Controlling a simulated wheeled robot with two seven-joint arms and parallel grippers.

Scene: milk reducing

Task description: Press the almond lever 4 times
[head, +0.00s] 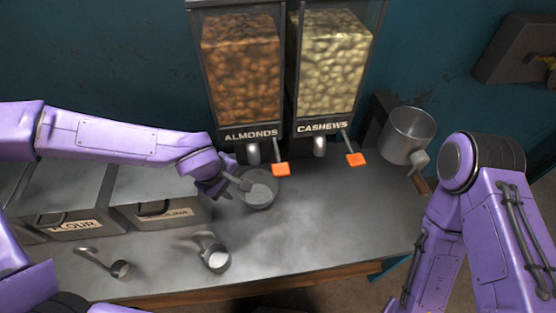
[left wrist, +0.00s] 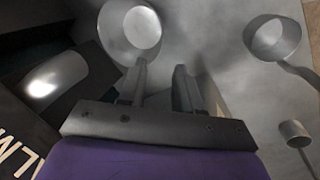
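The almond dispenser (head: 242,85) stands at the back wall, filled with brown nuts. Its orange lever (head: 281,169) sticks out at the lower right of the label, beside a metal spout (head: 253,153). The spout also shows at left in the left wrist view (left wrist: 58,76). A grey metal bowl (head: 262,190) stands on the counter below the spout; it also shows in the left wrist view (left wrist: 140,28). My left gripper (head: 238,185) is at the bowl's left side, left of the lever and apart from it. Its fingers (left wrist: 162,75) are spread. My right gripper is out of view.
The cashew dispenser (head: 328,75) with its orange lever (head: 356,160) stands to the right. Flour (head: 75,222) and semolina (head: 165,211) bins are at left. A pot (head: 408,133) is at right.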

